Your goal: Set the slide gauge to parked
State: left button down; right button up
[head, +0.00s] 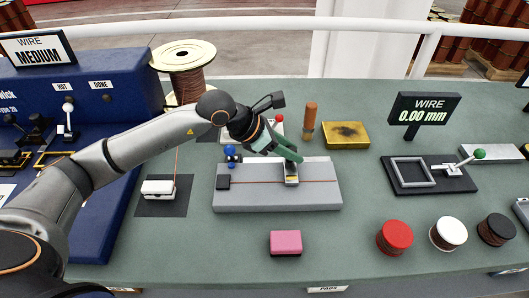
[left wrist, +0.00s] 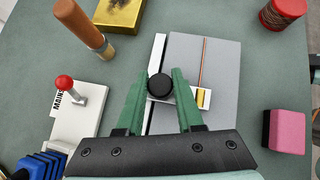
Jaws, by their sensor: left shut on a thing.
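The slide gauge (head: 325,193) is a long grey block with a thin reddish wire along its top. Its light carriage (head: 291,180), with a yellow mark, stands right of the block's middle in the head view. In the left wrist view the carriage (left wrist: 207,98) has a round black knob (left wrist: 160,87). My left gripper (head: 290,154), with green fingers, is shut on this knob. The fingers (left wrist: 160,85) sit on either side of it, and they hide the knob in the head view. My right gripper is not in view.
A pink block (head: 285,243) lies in front of the gauge. Behind it are a wooden-handled tool (head: 309,120) and a yellow box (head: 346,135). A lever fixture (head: 430,182) and several small spools, including a red one (head: 394,237), are to the right.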

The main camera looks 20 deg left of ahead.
pick_arm(q)
jog(key=w+d, duration=0.1)
jog(key=d, duration=0.1)
jog(key=w+d+b, duration=0.1)
jog(key=d, duration=0.1)
jog(key=w+d, duration=0.1)
jog(key=d, duration=0.1)
jog(key=shift+w+d+f+b, duration=0.1)
jog(key=shift+d+b, duration=0.25)
jog(key=shift+d, duration=0.05)
jog(key=shift+w+d, duration=0.1)
jog(key=shift+d, duration=0.2)
jog(key=c, duration=0.5)
grip_release()
jog(key=shift+c, duration=0.2)
jog(key=shift+a+r, duration=0.2)
jog(key=shift+r, duration=0.05)
notch_tip(320, 180, up, 8)
jog(key=r+b, duration=0.1)
send_over(289, 167)
jog(key=shift+f, duration=0.25)
